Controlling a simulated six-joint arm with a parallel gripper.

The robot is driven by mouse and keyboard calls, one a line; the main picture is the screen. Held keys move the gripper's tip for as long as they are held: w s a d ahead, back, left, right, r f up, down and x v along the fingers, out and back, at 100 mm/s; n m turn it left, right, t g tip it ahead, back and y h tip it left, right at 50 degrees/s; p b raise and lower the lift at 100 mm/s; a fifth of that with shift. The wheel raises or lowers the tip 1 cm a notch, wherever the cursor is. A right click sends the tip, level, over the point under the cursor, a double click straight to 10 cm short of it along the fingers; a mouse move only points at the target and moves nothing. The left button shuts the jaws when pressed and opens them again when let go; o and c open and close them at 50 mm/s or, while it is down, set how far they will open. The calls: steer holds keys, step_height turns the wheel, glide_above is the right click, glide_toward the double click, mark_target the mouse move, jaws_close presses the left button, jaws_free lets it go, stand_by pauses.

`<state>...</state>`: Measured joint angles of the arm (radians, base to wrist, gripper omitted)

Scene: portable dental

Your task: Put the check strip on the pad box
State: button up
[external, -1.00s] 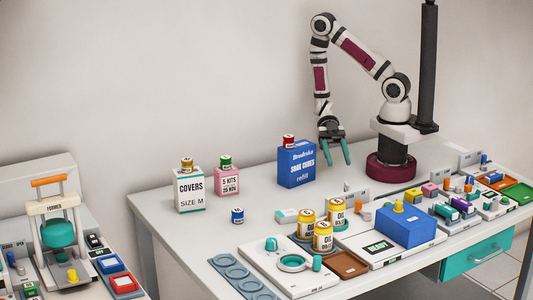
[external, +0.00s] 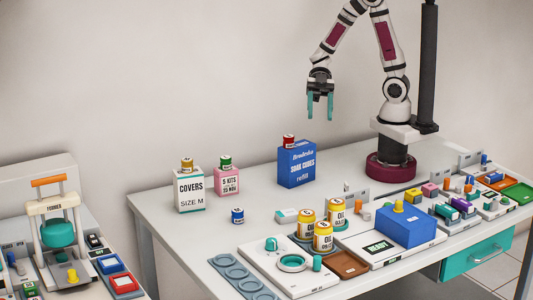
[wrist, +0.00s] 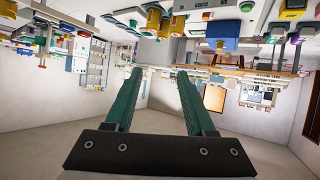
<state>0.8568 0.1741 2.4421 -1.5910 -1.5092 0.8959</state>
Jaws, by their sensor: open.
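No label I can read says check strip or pad box, so I cannot tell which things they are. Boxes on the bench are a white "COVERS SIZE M" box (external: 190,192), a pink kit box (external: 227,182) and a blue "SOAK CUBES refill" box (external: 296,165); each has a small jar on top. A small pale teal-and-white piece (external: 287,215) lies in front of the blue box. My gripper (external: 320,118) is open and empty, high above and slightly right of the blue box. Its teal fingers also show apart in the wrist view (wrist: 159,76).
Yellow-labelled oil cans (external: 322,236) stand on a round-welled holder. A blue block with a yellow knob (external: 405,226) sits right of them. A brown tray (external: 348,265) is in front.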

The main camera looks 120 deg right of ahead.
steer(key=w+d+m+t+h, duration=0.35)
steer(key=w+h, duration=0.25)
steer(key=w, duration=0.5)
steer(key=m+g+h, duration=0.4)
steer(key=m+g, duration=0.7)
steer(key=m, duration=0.2)
glide_above(346, 188)
steer(key=s, duration=0.1)
steer(key=f, duration=2)
steer(key=shift+w+d, duration=0.15)
steer(key=shift+d, duration=0.2)
jaws_close()
